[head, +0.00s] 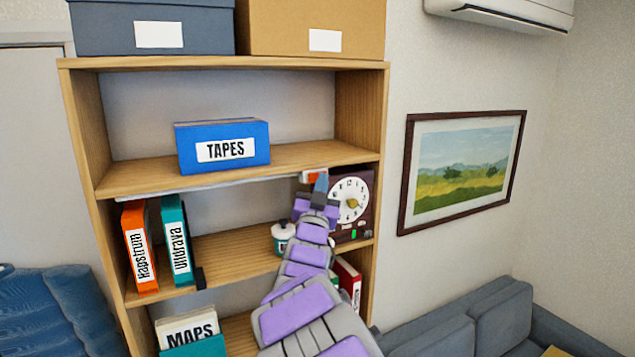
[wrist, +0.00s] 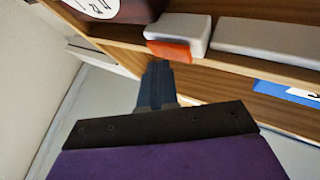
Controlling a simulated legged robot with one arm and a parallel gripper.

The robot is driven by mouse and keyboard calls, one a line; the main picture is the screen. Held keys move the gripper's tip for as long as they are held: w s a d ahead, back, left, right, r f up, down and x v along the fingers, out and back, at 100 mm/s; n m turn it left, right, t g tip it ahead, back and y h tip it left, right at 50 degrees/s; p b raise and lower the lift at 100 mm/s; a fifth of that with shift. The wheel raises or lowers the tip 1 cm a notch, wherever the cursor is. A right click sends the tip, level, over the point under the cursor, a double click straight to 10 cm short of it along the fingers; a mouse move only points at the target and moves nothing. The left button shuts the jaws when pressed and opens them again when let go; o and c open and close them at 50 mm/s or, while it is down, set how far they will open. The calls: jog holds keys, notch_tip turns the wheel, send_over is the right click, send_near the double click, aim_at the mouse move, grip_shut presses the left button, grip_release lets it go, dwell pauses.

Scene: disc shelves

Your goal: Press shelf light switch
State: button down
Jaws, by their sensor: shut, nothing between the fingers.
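The shelf light is a long pale strip (head: 205,187) under the shelf board that holds the TAPES box. At its right end is a small white housing with an orange-red switch (head: 310,176). In the wrist view the orange switch (wrist: 168,50) sits on the side of the white housing (wrist: 178,30), beside the pale strip (wrist: 268,42). My gripper (head: 321,183) is shut and empty, its fingertips close to the switch. In the wrist view my gripper's tip (wrist: 158,66) is just below the switch; I cannot tell whether they touch.
A dark box with a round white dial (head: 349,200) stands right of my gripper. A small pot (head: 283,238) stands below left of it. The blue TAPES box (head: 222,146) is on the board above. Orange (head: 139,247) and teal (head: 176,240) binders stand at left.

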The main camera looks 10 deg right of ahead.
jog(key=shift+s, duration=0.1)
jog(key=s+d+b, duration=0.2)
jog(key=s+b, duration=0.2)
jog(key=s, duration=0.1)
jog(key=shift+s, duration=0.4)
jog(key=shift+w, duration=0.1)
